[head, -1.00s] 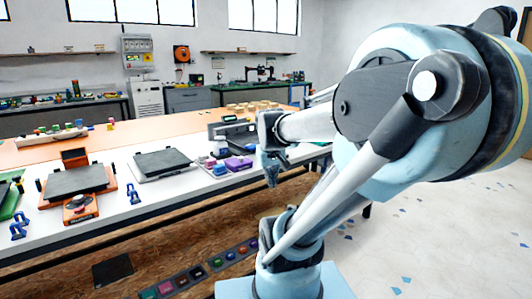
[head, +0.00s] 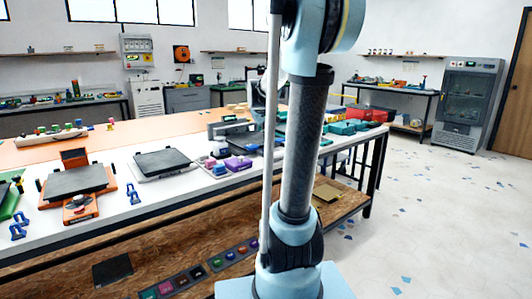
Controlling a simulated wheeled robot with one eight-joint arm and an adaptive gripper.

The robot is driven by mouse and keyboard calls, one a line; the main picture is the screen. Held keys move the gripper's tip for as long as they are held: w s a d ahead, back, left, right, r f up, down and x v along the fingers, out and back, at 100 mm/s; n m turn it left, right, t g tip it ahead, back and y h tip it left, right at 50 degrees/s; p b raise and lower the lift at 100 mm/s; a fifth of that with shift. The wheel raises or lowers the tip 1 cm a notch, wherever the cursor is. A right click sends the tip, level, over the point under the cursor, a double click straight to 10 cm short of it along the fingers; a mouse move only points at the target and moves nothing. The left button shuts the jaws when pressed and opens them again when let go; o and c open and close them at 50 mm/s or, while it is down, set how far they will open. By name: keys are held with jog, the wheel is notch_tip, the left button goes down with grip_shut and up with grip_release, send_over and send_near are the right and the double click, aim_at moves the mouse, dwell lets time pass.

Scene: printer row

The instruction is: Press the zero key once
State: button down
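I cannot make out a key marked zero. A dark grey device (head: 229,126) with a small green patch stands at the back of the long white-topped table (head: 150,200). Any keys on it are too small to tell. My arm rises in front of the table's right part and leaves the picture at the top, hiding some of what stands behind it. I cannot make out my gripper in the head view, so its distance from any key does not show.
Open floor (head: 440,200) lies to the right.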

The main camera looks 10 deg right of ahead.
jog(key=w+r, duration=0.1)
jog(key=w, duration=0.5)
jog(key=shift+w+d+n+t, duration=0.25)
jog(key=shift+d+n+t, duration=0.15)
jog(key=shift+d, duration=0.05)
jog(key=shift+f, duration=4.3)
jog(key=shift+s+f, duration=0.1)
jog(key=shift+f, duration=0.65)
jog(key=shift+r, duration=0.85)
jog(key=shift+r, duration=2.5)
